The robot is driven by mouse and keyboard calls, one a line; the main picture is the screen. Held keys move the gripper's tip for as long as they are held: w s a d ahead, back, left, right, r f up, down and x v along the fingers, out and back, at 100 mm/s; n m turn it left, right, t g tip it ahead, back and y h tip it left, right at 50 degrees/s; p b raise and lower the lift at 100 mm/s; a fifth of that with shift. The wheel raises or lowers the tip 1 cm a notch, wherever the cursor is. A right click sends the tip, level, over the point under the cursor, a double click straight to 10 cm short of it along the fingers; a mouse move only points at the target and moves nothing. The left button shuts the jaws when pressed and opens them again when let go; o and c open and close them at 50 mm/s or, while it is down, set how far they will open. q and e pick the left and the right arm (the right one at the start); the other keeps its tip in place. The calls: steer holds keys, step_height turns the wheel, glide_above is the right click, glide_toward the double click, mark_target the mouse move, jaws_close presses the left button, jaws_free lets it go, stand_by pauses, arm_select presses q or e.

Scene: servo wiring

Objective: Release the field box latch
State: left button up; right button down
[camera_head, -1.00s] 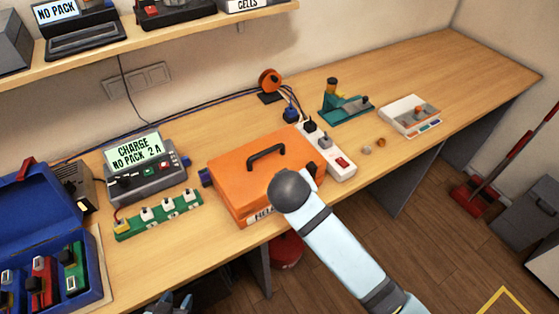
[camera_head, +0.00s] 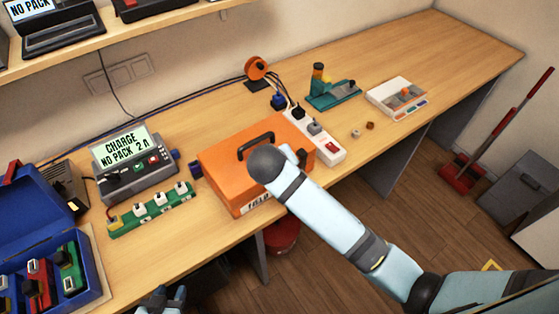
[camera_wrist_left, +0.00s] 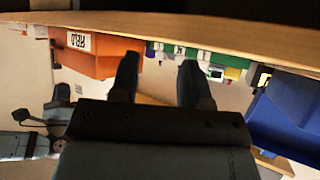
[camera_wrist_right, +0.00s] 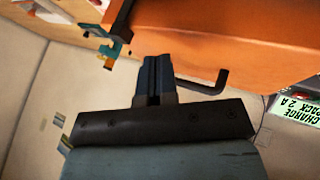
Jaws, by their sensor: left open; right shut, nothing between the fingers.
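The orange field box (camera_head: 222,160) sits shut on the bench with a black handle (camera_head: 262,143) on its lid. In the right wrist view my right gripper (camera_wrist_right: 157,62) is shut and empty, close to the box (camera_wrist_right: 265,45) and handle (camera_wrist_right: 205,88); contact is unclear. My left gripper (camera_wrist_left: 158,65) is open and empty, low before the bench.
A charger (camera_head: 135,165) and green strip (camera_head: 150,210) stand left of the box. A white power strip (camera_head: 318,138) stands close on its right. A blue case (camera_head: 45,225) is at far left. The bench's right end is clear.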

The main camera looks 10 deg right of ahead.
mark_target(302, 153)
steer(key=w+d+f+p, duration=0.1)
steer(key=w+d+f, duration=0.2)
steer(key=d, duration=0.1)
steer(key=shift+w+f+p, duration=0.3)
steer(key=shift+w+p, duration=0.05)
steer(key=shift+w+d, duration=0.15)
steer(key=shift+d, duration=0.35)
steer(key=shift+f, duration=0.1)
steer(key=shift+w+d, duration=0.3)
steer(key=shift+d, duration=0.4)
steer(key=shift+w+d, duration=0.25)
steer(key=shift+d, duration=0.4)
arm_select(q)
steer(key=shift+a+r+n, duration=0.15)
steer(key=shift+r+n, duration=0.15)
steer(key=shift+r, duration=0.45)
steer(key=shift+a, duration=0.1)
arm_select(e)
steer(key=shift+a, duration=0.1)
